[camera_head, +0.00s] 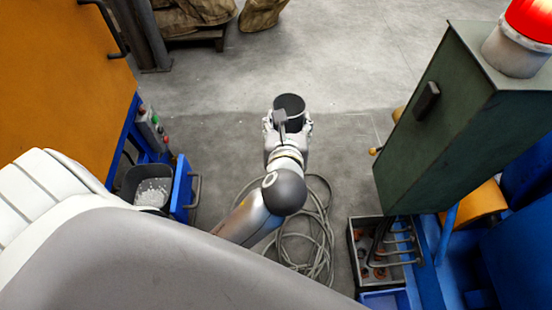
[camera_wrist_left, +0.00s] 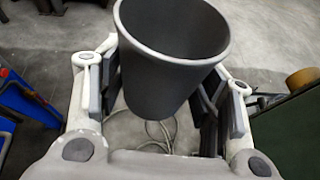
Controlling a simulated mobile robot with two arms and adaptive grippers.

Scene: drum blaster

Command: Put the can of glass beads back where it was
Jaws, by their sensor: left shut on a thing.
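The can (camera_head: 290,112) is dark grey, round and open at the top. My left gripper (camera_head: 287,130) is shut around it and holds it up over the concrete floor, in the middle of the head view. In the left wrist view the can (camera_wrist_left: 165,85) stands between the two fingers, with its mouth toward the camera, slightly tilted in the picture. The visible inside of the can looks dark and empty, but its bottom is hidden. My right gripper is not in view.
At left, a dark bin (camera_head: 133,180) with white grains sits by an orange and blue machine (camera_head: 60,75). A green cabinet (camera_head: 450,120) with a red lamp (camera_head: 530,20) stands at right, above a parts crate (camera_head: 355,252). A coiled hose (camera_head: 322,240) lies below. Open floor extends ahead.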

